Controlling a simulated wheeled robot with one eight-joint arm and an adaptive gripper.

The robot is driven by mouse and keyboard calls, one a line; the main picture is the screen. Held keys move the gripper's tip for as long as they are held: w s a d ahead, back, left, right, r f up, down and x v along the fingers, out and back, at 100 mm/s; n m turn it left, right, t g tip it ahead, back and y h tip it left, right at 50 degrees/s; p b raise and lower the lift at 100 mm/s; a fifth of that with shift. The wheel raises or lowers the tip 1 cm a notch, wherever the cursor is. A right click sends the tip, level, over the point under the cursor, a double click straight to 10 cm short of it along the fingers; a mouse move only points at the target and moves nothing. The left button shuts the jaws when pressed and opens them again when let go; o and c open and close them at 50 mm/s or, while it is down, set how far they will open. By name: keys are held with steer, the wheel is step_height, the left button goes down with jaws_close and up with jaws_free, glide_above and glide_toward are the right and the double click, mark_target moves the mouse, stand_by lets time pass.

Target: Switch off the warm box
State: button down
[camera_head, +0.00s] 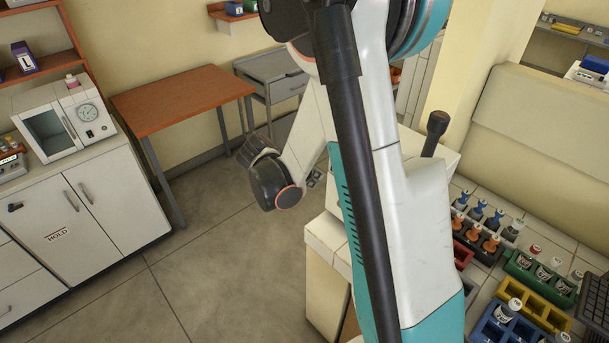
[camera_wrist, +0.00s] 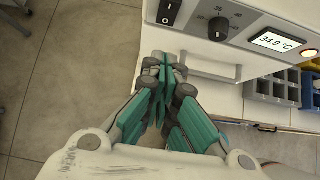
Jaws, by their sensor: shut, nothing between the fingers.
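The warm box (camera_wrist: 200,45) shows in the wrist view as a white front panel at the top. It has a black rocker switch (camera_wrist: 168,12) marked I and O, a dark dial (camera_wrist: 218,28), a display (camera_wrist: 277,41) reading 34.9 °C and an orange-red lamp (camera_wrist: 308,53) that looks lit. Which way the rocker is pressed is hard to tell. My gripper (camera_wrist: 166,62) is shut and empty, its green fingers together just below the switch in the picture; I see no contact with it. In the head view my arm hides the gripper and the switch.
In the wrist view, grey bins (camera_wrist: 272,84) stand to the right. In the head view, a bench at right holds racks of vials (camera_head: 540,270). A wooden table (camera_head: 180,98) and a white cabinet (camera_head: 90,215) stand at left. The floor between is clear.

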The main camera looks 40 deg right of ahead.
steer(key=shift+w+d+f, duration=0.1)
steer(key=shift+d+f, duration=0.15)
steer(key=shift+d, duration=0.6)
steer(key=shift+w+d+f, duration=0.15)
steer(key=shift+d+f, duration=0.1)
steer(key=shift+d, duration=0.55)
steer(key=shift+w+d+f, duration=0.1)
steer(key=shift+d+f, duration=0.15)
steer(key=shift+d, duration=0.6)
steer(key=shift+f, duration=0.1)
steer(key=shift+d+b, duration=0.25)
steer(key=shift+b, duration=0.2)
steer(key=shift+r+p, duration=0.45)
steer(key=shift+r, duration=0.3)
